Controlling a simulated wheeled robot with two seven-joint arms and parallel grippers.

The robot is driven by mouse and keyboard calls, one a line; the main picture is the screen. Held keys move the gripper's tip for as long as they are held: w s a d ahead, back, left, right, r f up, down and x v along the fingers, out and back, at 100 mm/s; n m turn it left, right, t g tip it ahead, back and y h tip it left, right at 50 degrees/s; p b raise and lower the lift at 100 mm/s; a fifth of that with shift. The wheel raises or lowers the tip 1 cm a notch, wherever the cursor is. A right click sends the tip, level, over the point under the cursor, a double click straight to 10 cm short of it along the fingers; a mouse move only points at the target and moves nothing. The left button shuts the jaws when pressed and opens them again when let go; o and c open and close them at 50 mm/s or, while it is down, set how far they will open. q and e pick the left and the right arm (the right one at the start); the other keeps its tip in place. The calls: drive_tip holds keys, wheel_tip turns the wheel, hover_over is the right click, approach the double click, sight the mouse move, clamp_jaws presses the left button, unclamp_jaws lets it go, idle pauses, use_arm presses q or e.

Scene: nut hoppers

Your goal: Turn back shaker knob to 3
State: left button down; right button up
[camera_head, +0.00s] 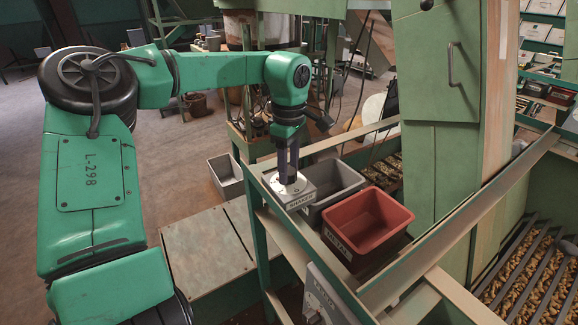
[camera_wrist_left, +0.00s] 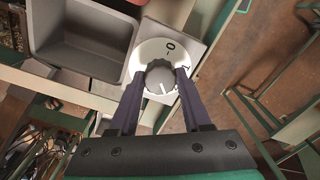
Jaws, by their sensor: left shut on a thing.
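The shaker knob (camera_wrist_left: 160,74) is a dark grey ribbed knob on a round white dial (camera_wrist_left: 147,52). A 0 shows on the dial's far side in the left wrist view; other marks there are hidden or too small to read. A white pointer line on the knob faces the near side, towards my wrist. The dial sits on a pale box with a label (camera_head: 299,201) on the green frame. My left gripper (camera_head: 288,178) points straight down, its two dark fingers shut on opposite sides of the knob. My right gripper is in neither view.
Another pale labelled box (camera_head: 322,296) is nearer on the frame rail. A smaller grey bin (camera_head: 226,176) is at left. Trays of nuts (camera_head: 528,278) lie at right.

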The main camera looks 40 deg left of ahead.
use_arm(q)
drive_tip(key=m, duration=0.4)
drive_tip(key=shift+w+r, duration=0.1)
drive_tip(key=shift+r, duration=0.15)
drive_tip(key=shift+m+p, duration=0.4)
drive_tip(key=shift+m, duration=1.8)
drive_tip(key=c, duration=0.6)
unclamp_jaws()
drive_tip(key=shift+o, duration=1.2)
drive_tip(key=shift+f, duration=0.15)
